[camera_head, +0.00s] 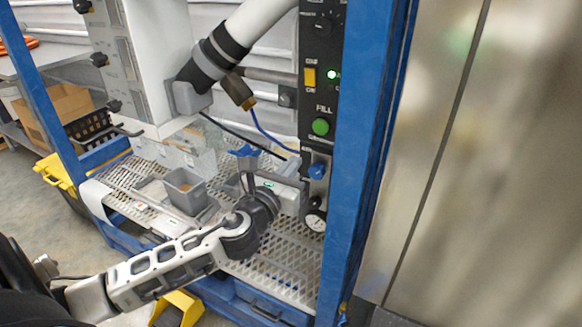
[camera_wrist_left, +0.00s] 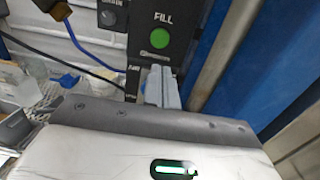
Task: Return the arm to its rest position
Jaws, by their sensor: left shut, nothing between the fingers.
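My left arm comes in from the lower left in the head view and ends in my left gripper (camera_head: 297,168), near the front of the black control panel (camera_head: 321,75). In the left wrist view the grey fingers of the left gripper (camera_wrist_left: 161,86) lie together with nothing between them. They point toward the panel, just below the green FILL button (camera_wrist_left: 158,38), and I cannot tell whether they touch it. The FILL button also shows in the head view (camera_head: 320,126), above the gripper. My right gripper is not in view.
A blue frame post (camera_head: 361,150) stands right of the panel. A grey tub (camera_head: 184,190) sits on the perforated shelf (camera_head: 285,264), left of my wrist. A blue-handled valve (camera_head: 243,151) stands close behind my wrist.

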